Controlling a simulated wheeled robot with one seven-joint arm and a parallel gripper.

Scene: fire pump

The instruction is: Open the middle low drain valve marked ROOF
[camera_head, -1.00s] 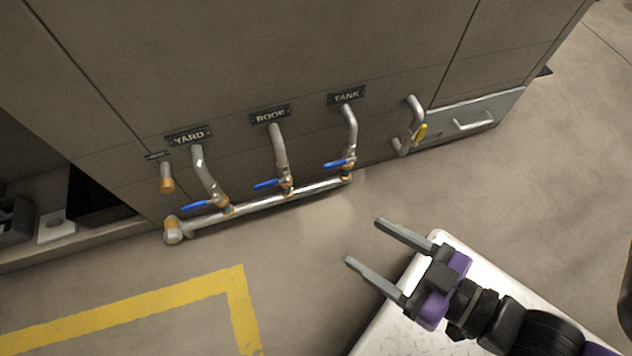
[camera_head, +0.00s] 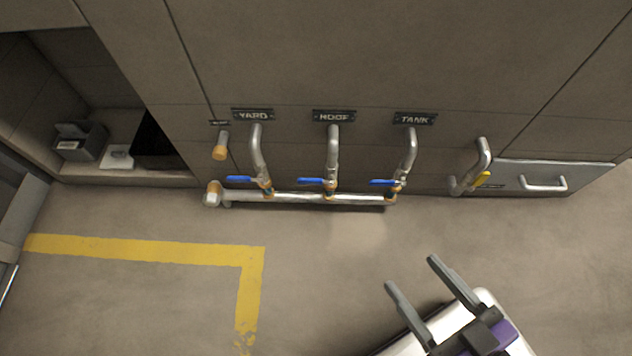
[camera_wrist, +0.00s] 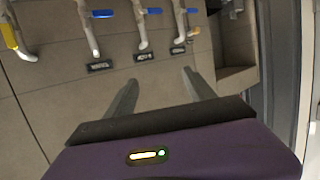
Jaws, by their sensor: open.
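The ROOF drain valve has a blue lever (camera_head: 311,181) on the middle of three grey pipes. Its lever points left, across its upright pipe. The ROOF sign (camera_head: 334,116) is on the panel above it. The lever also shows at the top of the wrist view (camera_wrist: 152,10), where the picture is turned over. My gripper (camera_head: 411,271) is open and empty, in front of the panel and to the lower right of the valve, touching nothing. Its two fingers also show in the wrist view (camera_wrist: 160,77).
The YARD lever (camera_head: 241,180) and the TANK lever (camera_head: 383,182) flank it, both pointing left. A horizontal manifold pipe (camera_head: 295,197) runs below. A pipe with a yellow lever (camera_head: 481,179) and a drawer-like panel (camera_head: 590,178) are at right. Floor in front is clear, with a yellow line (camera_head: 150,249).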

